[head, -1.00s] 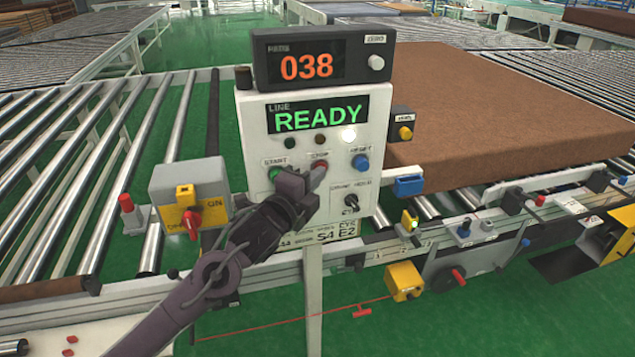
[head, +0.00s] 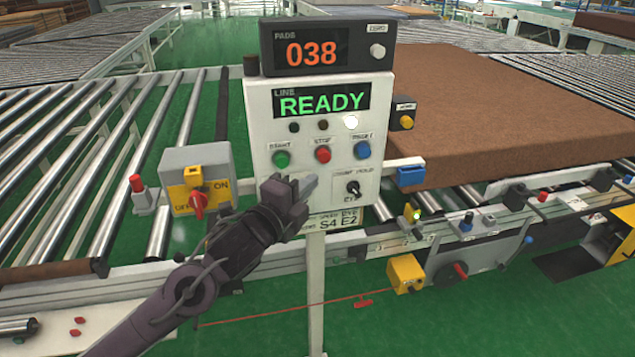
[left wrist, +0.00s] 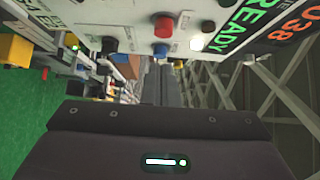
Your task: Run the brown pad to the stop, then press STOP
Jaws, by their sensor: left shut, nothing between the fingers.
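The brown pad (head: 480,110) lies flat on the rollers to the right of the control panel. The white control panel (head: 330,190) has a green START button (head: 282,159), a red STOP button (head: 323,154) and a blue RESET button (head: 362,150). Its screen (head: 321,103) reads READY in green. My left gripper (head: 308,187) is shut and empty, in front of the panel below the START and STOP buttons, apart from both. The left wrist view shows its fingers (left wrist: 168,85) and the red STOP button (left wrist: 163,27). My right gripper is out of view.
A counter (head: 320,53) on top of the panel reads 038. A grey switch box (head: 197,180) stands left of the panel. A jog-style knob switch (head: 353,188) sits low on the panel. Empty rollers (head: 60,150) extend left.

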